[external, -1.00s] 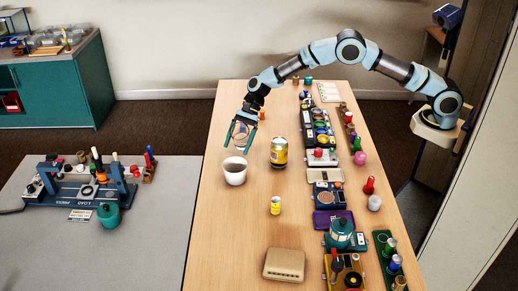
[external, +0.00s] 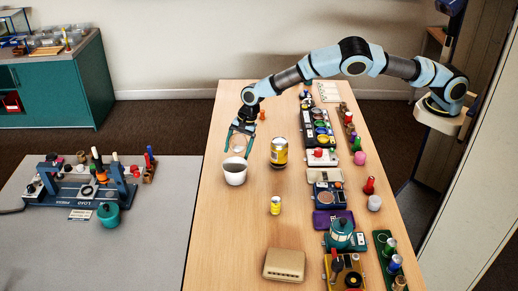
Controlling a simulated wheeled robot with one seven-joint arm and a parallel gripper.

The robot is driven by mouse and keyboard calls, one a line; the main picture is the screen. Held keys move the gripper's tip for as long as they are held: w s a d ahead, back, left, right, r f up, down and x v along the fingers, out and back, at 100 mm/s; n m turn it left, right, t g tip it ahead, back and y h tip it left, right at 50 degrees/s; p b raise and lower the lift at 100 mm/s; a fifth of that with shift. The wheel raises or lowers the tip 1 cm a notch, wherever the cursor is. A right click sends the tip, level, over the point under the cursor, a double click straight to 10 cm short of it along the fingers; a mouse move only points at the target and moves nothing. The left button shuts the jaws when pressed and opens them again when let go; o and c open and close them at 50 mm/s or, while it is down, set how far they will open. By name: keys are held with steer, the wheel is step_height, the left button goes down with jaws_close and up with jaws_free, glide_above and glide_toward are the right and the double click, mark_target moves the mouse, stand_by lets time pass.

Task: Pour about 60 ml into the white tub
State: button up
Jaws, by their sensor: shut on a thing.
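The white tub (external: 235,176) stands upright on the wooden table, left of the tall yellow can. No stream into the tub is visible.
A tall yellow can (external: 279,153) stands close right of the tub, and a small yellow can (external: 275,205) stands nearer the camera. A beige box (external: 284,265) lies at the front. Sorting trays and pegs crowd the table's right side. A small orange-red piece (external: 262,115) stands behind.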

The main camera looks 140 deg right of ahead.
mark_target(235, 149)
steer(key=shift+s+d+r+n+g+h+p, duration=0.15)
steer(key=shift+r+g+h+p, duration=0.25)
steer(key=shift+g, duration=0.25)
steer(key=shift+r+n+g+h+p, duration=0.15)
steer(key=shift+r+g+h+p, duration=0.2)
steer(key=shift+g, duration=0.3)
steer(key=shift+w+a+r+g+h, duration=0.15)
steer(key=shift+w+a+g+h, duration=0.1)
steer(key=shift+w+g, duration=0.1)
steer(key=shift+w+a+r+g+h+b, duration=0.25)
steer(key=shift+w+g+h+b, duration=0.1)
steer(key=shift+w+h+b, duration=0.15)
stand_by(0.9)
steer(key=shift+r+g+h+b, duration=0.3)
steer(key=shift+g+b, duration=0.3)
steer(key=shift+b, duration=0.2)
stand_by(0.6)
